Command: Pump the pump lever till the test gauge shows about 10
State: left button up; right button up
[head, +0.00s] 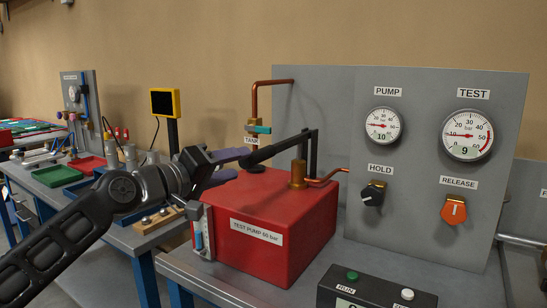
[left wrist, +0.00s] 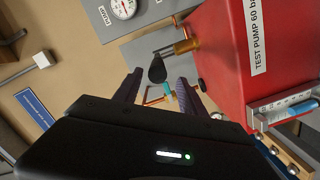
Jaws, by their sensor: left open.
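The black pump lever (head: 284,148) slants down to the left from its upright post above the red test pump box (head: 268,226). My left gripper (head: 240,164) is open at the lever's handle end, its two purple fingers spread. In the left wrist view the lever's dark rounded end (left wrist: 157,69) shows between the fingertips; whether they touch it I cannot tell. The TEST gauge (head: 467,135) has a number display reading 9, with its needle low on the scale. The PUMP gauge (head: 383,125) displays 10. My right gripper is not in view.
A black HOLD knob (head: 373,194) and an orange RELEASE knob (head: 453,210) sit on the grey panel. A copper pipe and TANK valve (head: 257,129) stand behind the lever. A RUN button box (head: 372,292) is at the front. Trays lie on the left bench.

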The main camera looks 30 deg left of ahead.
aim_at(283, 146)
jog(key=k+j+z, duration=0.6)
jog(key=k, duration=0.2)
